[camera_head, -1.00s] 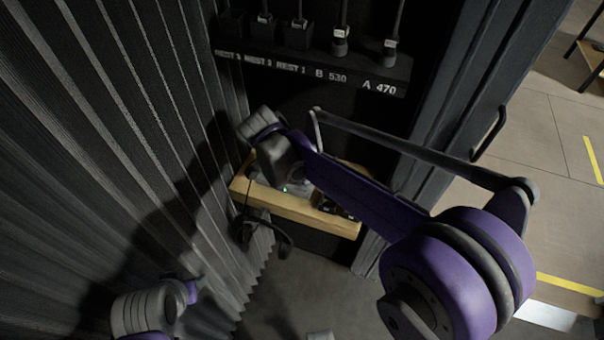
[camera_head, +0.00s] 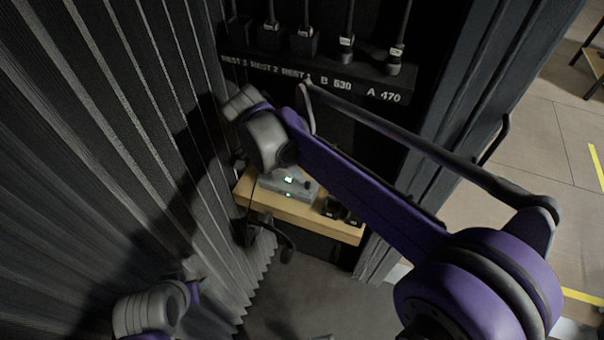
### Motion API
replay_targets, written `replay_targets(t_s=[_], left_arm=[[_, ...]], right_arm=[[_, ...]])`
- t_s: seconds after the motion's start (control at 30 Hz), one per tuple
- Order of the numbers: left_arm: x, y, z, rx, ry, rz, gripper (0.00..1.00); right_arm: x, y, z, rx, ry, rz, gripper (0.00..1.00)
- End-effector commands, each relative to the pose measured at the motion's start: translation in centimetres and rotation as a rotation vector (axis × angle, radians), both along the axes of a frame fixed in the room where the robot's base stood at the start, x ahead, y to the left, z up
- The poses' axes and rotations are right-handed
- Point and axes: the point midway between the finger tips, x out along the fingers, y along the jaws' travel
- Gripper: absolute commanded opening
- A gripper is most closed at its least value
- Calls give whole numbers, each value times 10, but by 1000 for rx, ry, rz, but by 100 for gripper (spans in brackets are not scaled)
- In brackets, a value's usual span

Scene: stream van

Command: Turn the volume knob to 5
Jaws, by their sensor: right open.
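A grey box-shaped device (camera_head: 299,190) with small green lights sits on a light wooden shelf (camera_head: 325,227) against the back wall. I cannot make out a volume knob; the wrist of my right arm covers part of the view above the device. My right gripper (camera_head: 287,156) is at the end of the purple arm reaching in from the right, above and behind the device's upper edge in the picture. It is open, though its fingers are mostly hidden by the wrist. Of my left arm only a grey and purple part shows at bottom left; its gripper is out of view.
Small dark items (camera_head: 335,208) stand on the shelf right of the device. A black headset (camera_head: 268,236) hangs at the shelf's left front. Above is a labelled rack (camera_head: 300,68) with several microphones. A ribbed wall (camera_head: 110,150) closes the left side.

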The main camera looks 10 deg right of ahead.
Motion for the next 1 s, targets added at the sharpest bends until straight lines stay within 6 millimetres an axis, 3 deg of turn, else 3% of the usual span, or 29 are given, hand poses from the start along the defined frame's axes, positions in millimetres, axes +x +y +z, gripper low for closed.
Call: replay_targets(t_s=[0.1,0.3,0.83,1.0], left_arm=[[1,0,2,0,-1,0,50],[1,0,3,0,-1,0,50],[1,0,3,0,-1,0,50],[1,0,5,0,-2,0,50]], right_arm=[[-1,7,17,0,-1,0,51],[-2,12,29,0,0,0,51],[-3,11,29,2,1,5,51],[-24,-10,27,43,33,148,51]])
